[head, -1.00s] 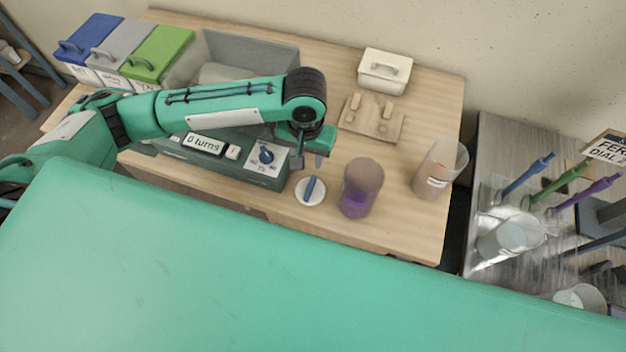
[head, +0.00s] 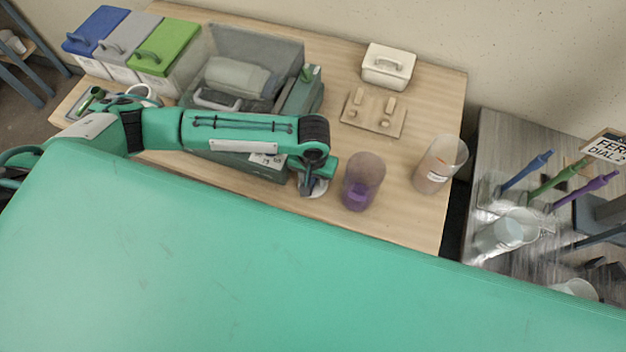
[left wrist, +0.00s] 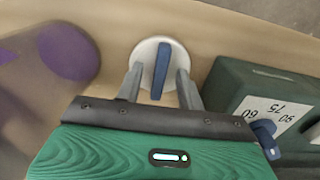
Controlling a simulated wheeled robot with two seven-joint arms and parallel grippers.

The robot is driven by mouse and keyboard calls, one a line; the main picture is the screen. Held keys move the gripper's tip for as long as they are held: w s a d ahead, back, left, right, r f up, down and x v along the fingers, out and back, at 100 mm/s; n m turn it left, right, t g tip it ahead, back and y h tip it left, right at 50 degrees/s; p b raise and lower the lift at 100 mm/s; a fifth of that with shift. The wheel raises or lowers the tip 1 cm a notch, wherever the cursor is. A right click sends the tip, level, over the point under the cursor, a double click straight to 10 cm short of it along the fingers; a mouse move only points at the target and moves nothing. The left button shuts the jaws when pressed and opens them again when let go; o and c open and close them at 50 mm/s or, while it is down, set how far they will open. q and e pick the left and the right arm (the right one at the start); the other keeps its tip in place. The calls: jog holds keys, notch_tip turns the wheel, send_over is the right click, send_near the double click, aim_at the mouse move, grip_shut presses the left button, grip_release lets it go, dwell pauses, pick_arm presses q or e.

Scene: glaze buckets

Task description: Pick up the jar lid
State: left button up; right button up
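The jar lid is a white disc with a blue bar handle. In the left wrist view the lid (left wrist: 145,54) lies flat on the wooden table, its handle (left wrist: 161,72) between my gripper's fingers. My left gripper (left wrist: 159,75) is open, one finger on each side of the handle, with gaps showing. In the head view my left gripper (head: 312,187) is over the lid and hides most of it. A jar with purple contents (head: 362,182) stands just right of the gripper. My right gripper is not in view.
A green dial box (left wrist: 265,95) is close beside the gripper. A tall clear cup (head: 439,165), a wooden board with pegs (head: 373,113) and a white lidded box (head: 388,67) stand farther right and back. A grey bin (head: 255,50) is behind my arm.

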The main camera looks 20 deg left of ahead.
pick_arm(q)
jog(key=shift+c, duration=0.2)
grip_shut()
jog(key=shift+r, duration=0.2)
notch_tip(320, 180, up, 20)
jog(key=f+b, duration=0.1)
jog(key=b, duration=0.1)
notch_tip(320, 180, up, 7)
jog(key=p, duration=0.9)
send_over(313, 180)
jog(key=shift+f, duration=0.15)
jog(key=shift+w+a, duration=0.1)
